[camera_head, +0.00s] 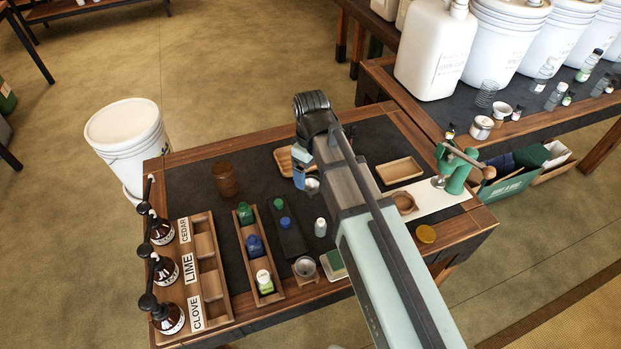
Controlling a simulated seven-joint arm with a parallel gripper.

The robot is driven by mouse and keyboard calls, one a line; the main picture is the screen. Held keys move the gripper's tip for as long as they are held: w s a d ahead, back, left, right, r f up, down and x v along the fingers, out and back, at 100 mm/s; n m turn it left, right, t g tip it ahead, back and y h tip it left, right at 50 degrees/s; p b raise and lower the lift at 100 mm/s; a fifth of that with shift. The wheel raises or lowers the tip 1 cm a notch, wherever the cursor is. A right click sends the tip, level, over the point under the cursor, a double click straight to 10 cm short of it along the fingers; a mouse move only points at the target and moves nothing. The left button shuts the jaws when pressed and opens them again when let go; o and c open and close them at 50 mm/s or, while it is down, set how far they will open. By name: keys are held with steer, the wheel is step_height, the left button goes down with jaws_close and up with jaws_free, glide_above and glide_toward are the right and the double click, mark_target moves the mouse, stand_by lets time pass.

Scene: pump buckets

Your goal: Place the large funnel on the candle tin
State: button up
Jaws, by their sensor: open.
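My gripper (303,168) is over the far middle of the workbench, beside a wooden tray, with its fingers pointing down. It is open, and my arm hides part of what is around it. A small shiny metal piece (313,185) shows just below and right of the fingers; I cannot tell whether it is a funnel or a tin. A round grey metal vessel (305,267) with a wide open top stands near the front edge, apart from my gripper; it may be the large funnel or the candle tin.
Pump bottles (163,270) stand at the left by a labelled wooden rack (207,265). A wooden tray (260,255) holds small bottles. A brown jar (226,179), a green press (455,170) and a wooden tray (399,170) are also on the bench. The dark mat (190,190) is clear at far left.

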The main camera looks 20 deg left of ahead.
mark_target(310, 183)
steer(key=shift+o, duration=0.2)
steer(key=shift+r, duration=1.8)
steer(key=shift+a+f+n, duration=0.1)
steer(key=shift+f+n, duration=0.95)
steer(key=shift+n, duration=1.95)
steer(key=shift+a+f+n, duration=0.1)
steer(key=shift+f+n, duration=1)
steer(key=shift+n, duration=1.9)
steer(key=shift+f+n, duration=1.05)
steer(key=shift+n, duration=1.95)
steer(key=shift+d+f, duration=0.15)
steer(key=shift+f, duration=2.45)
